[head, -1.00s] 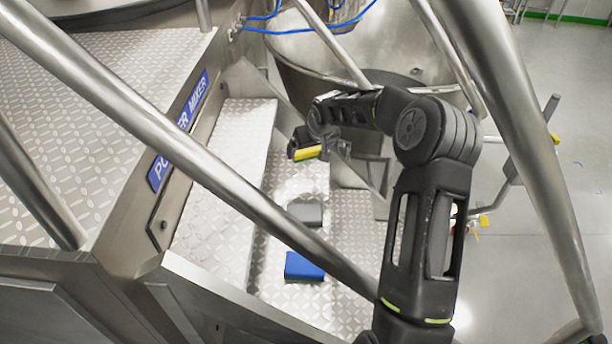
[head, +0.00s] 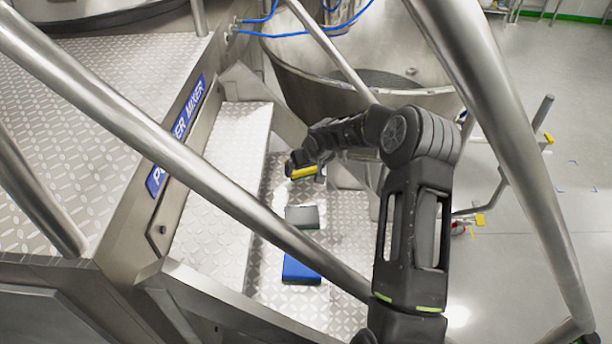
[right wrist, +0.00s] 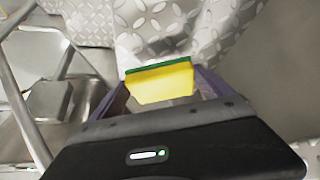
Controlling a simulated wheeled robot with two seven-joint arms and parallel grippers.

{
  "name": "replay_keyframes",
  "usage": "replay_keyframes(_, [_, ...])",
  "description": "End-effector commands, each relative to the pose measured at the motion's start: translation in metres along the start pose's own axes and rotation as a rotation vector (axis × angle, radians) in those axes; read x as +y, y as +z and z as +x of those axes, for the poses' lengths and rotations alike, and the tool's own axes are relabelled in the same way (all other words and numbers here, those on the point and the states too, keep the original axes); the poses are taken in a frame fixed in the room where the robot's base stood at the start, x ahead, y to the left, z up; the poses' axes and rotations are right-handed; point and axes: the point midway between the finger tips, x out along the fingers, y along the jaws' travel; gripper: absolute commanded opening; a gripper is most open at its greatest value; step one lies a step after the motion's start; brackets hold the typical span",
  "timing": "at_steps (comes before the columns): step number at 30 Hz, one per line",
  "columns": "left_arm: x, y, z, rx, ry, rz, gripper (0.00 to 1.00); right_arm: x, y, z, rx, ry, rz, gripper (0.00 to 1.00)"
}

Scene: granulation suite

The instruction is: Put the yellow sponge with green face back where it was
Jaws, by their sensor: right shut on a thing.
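The yellow sponge with a green face (head: 303,173) is in my right gripper (head: 308,170), held above the lower diamond-plate step (head: 262,222). In the right wrist view the sponge (right wrist: 160,82) sits between the two purple-grey fingers, its green face at the far edge. My right gripper (right wrist: 162,90) is shut on it. In the head view my arm hides part of the gripper. The sponge appears to be above the plate, but its exact height is hard to tell. My left gripper is not in view.
A grey block (head: 302,216) and a blue block (head: 300,268) lie on the lower step, nearer than the sponge. Steel handrails (head: 200,185) cross in front of the steps. A large steel vessel (head: 345,75) stands behind. The upper step (head: 225,160) is bare.

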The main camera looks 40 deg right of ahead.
Motion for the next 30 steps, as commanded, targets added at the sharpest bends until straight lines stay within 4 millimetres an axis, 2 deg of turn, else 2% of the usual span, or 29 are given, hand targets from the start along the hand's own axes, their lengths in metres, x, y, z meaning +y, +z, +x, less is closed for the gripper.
replay_keyframes(9, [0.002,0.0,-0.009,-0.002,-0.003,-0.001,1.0,-0.001,0.018,0.03,-0.003,-0.001,-0.001,0.46])
replay_keyframes(21, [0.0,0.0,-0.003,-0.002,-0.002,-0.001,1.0,0.0,0.021,0.036,-0.001,0.0,0.0,0.46])
replay_keyframes(22, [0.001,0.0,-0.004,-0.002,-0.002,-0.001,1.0,0.0,0.021,0.035,-0.001,0.0,0.0,0.91])
replay_keyframes(25, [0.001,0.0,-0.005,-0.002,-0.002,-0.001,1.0,0.0,0.021,0.034,-0.002,0.0,0.0,0.99])
replay_keyframes(30, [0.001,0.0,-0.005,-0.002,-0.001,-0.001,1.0,0.0,0.021,0.034,-0.002,0.0,-0.001,1.0])
